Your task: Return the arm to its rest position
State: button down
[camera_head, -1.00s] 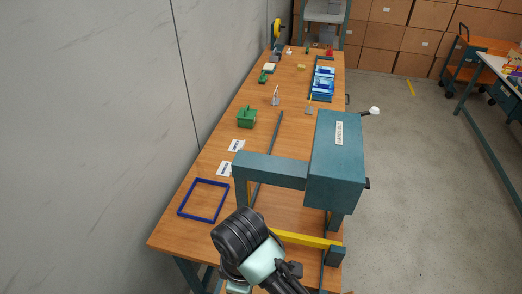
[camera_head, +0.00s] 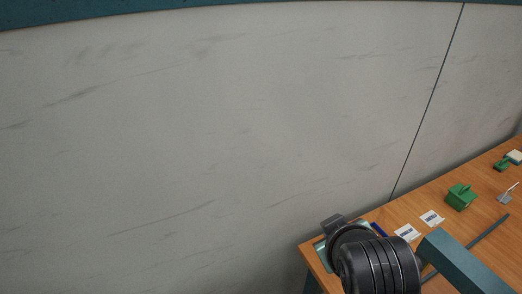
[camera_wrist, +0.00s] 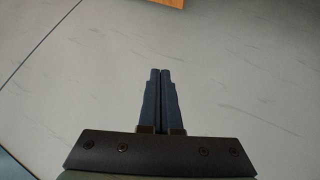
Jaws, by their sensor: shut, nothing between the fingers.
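My gripper (camera_wrist: 160,72) shows in the wrist view with its two dark fingers together and nothing between them. In the head view, part of my arm (camera_head: 375,262) shows at the bottom, in front of the near end of the wooden workbench. The fingers cannot be made out there.
The wooden workbench (camera_head: 440,204) runs along the marbled wall (camera_head: 200,130) at the right.

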jog(key=w+a+r+t, duration=0.2)
jog(key=a+r+t, duration=0.1)
jog(key=r, duration=0.4)
jog(key=w+a+r+t+y, duration=0.1)
jog(key=a+r+t, duration=0.25)
jog(key=r, duration=0.45)
jog(key=w+a+r+t, duration=0.2)
jog(key=a+r+t, duration=0.15)
jog(key=r, duration=0.35)
jog(key=s+a+r+m+t, duration=0.2)
jog(key=s+r, duration=0.4)
jog(key=r, duration=0.4)
jog(key=s+a+r+m+t+b, duration=0.1)
jog(key=s+a+r+m+t, duration=0.1)
jog(key=s+r+t, duration=0.4)
notch_tip(320, 180, up, 5)
jog(key=shift+s+a+f+t+y, duration=0.1)
jog(key=shift+s+a+t+y, duration=0.35)
jog(key=shift+a, duration=0.45)
